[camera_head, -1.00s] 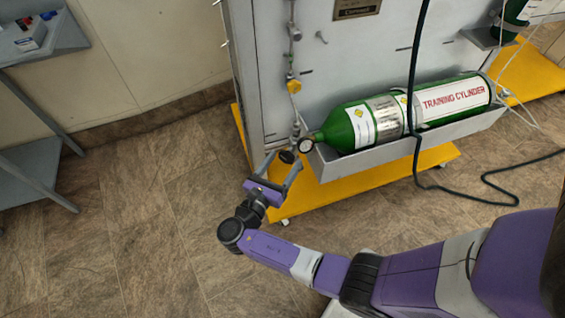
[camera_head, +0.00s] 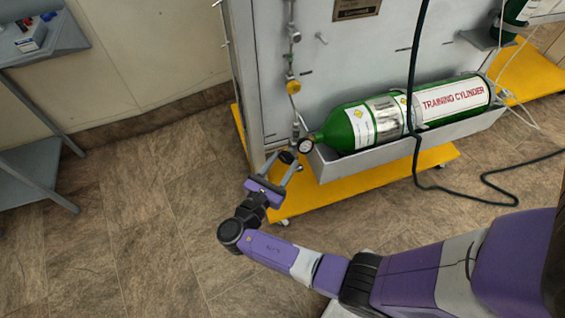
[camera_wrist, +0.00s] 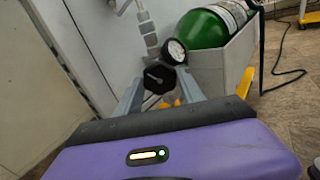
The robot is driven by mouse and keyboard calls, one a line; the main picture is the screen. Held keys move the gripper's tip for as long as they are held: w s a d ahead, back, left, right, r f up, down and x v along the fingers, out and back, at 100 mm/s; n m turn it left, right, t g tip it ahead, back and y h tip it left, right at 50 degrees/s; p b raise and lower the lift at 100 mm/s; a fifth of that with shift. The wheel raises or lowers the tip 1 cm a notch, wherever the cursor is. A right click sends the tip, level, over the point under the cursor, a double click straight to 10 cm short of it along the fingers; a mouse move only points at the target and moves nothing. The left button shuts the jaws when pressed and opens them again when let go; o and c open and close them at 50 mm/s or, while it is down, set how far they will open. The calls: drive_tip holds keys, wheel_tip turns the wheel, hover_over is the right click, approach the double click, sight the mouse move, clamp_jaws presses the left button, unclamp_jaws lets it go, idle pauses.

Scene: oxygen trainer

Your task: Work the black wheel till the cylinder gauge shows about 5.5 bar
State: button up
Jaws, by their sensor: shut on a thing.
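The black wheel (camera_wrist: 159,77) sits on the valve at the neck end of the green training cylinder (camera_head: 372,122). My gripper (camera_head: 283,160) reaches it from the front, with one finger on each side. In the wrist view my gripper (camera_wrist: 160,88) is shut on the wheel. The round white-faced cylinder gauge (camera_wrist: 174,50) is just beside the wheel, up and to the right in the wrist view. It also shows in the head view (camera_head: 306,146). Its needle is too small to read with certainty.
The cylinder lies in a grey trough (camera_head: 400,152) on the grey panel, above a yellow base (camera_head: 345,187). A metal pipe with a yellow fitting (camera_head: 293,87) rises from the valve. A dark hose (camera_head: 416,165) hangs in front of the cylinder. A grey shelf (camera_head: 40,50) stands at left.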

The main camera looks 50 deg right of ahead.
drive_tip(key=m, duration=0.4)
drive_tip(key=shift+m, duration=0.3)
drive_tip(key=shift+m+b, duration=0.6)
drive_tip(key=shift+m, duration=1.3)
drive_tip(key=o, duration=1.4)
drive_tip(key=shift+c, duration=0.2)
drive_tip(key=shift+a, duration=0.15)
drive_tip(key=s+a, duration=0.1)
drive_tip(key=a, duration=0.6)
drive_tip(key=shift+a, duration=0.3)
